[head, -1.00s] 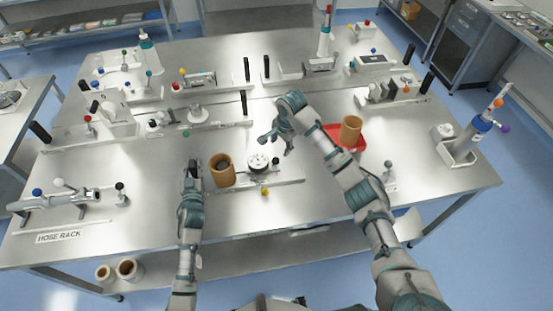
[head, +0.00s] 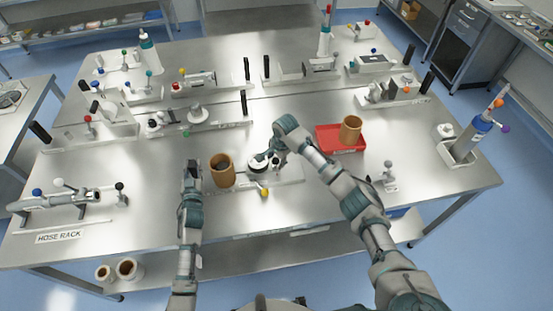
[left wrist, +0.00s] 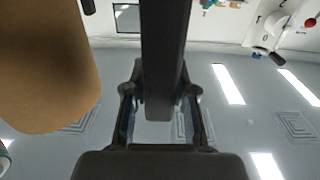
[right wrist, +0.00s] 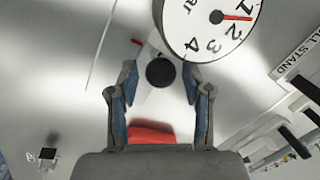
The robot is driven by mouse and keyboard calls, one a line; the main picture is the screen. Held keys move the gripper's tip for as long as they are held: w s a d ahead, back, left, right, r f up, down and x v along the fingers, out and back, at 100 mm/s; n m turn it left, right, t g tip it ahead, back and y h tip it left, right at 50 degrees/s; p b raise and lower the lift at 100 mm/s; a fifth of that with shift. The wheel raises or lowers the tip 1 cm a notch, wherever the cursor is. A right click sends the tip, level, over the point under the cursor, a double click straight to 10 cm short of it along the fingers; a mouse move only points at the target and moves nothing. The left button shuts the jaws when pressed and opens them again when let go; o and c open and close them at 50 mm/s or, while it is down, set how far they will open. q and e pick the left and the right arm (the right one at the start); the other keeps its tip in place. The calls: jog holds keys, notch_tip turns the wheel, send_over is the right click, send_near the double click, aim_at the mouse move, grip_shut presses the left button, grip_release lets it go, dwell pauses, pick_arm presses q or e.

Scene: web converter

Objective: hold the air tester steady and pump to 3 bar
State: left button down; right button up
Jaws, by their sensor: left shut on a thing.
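The air tester's round white gauge (head: 256,164) stands on a flat base plate (head: 290,184) near the front of the table. In the right wrist view the gauge dial (right wrist: 212,22) is partly cut off, its red needle near 1. My left gripper (head: 193,167) is shut on a black upright handle (left wrist: 164,60), left of a brown cardboard core (head: 222,172). My right gripper (head: 268,159) is at the gauge's right side. Its fingers (right wrist: 160,85) are open, one on each side of a round black knob (right wrist: 160,71); contact cannot be told.
A red tray (head: 326,142) with another brown core (head: 350,129) lies right of my right arm. A yellow ball knob (head: 264,192) is at the base plate's front. Several fixtures line the back. The hose rack fixture is at front left. Bare table lies left of my left gripper.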

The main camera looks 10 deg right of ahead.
grip_shut()
jog(key=shift+s+d+f, duration=0.1)
jog(key=shift+d, duration=3.3)
jog(key=shift+o, duration=1.9)
grip_release()
jog(key=shift+a, duration=0.1)
notch_tip(320, 180, up, 12)
jog(key=s+d, duration=0.1)
jog(key=s, duration=0.1)
jog(key=shift+d, duration=0.2)
jog(key=shift+f, duration=0.1)
